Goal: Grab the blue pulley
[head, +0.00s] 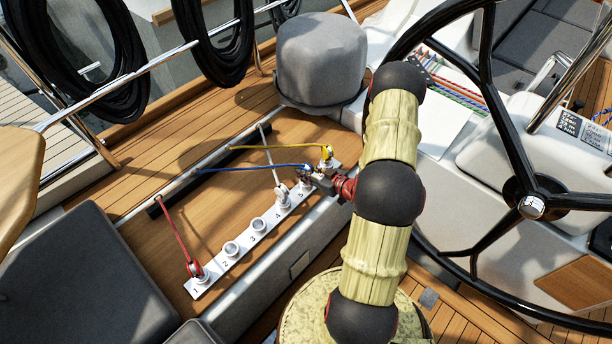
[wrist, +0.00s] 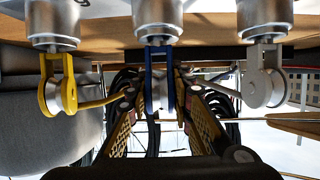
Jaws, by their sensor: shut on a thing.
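The blue pulley (wrist: 158,92) hangs from the middle silver post in the upside-down wrist view, between the two fingers of my gripper (wrist: 159,87). The fingers are closed on it from both sides. In the head view my gripper (head: 312,178) is at the far end of the numbered white plate and mostly covers the blue pulley. A blue rope (head: 250,168) runs left from it. The pulley still sits at its post.
A yellow pulley (head: 326,153) and a grey pulley (head: 282,193) stand close on either side. A red pulley (head: 195,268) is at the plate's near end. Empty posts (head: 257,225) lie between. A black steering wheel (head: 497,180) is at right, a grey-covered winch (head: 320,60) behind.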

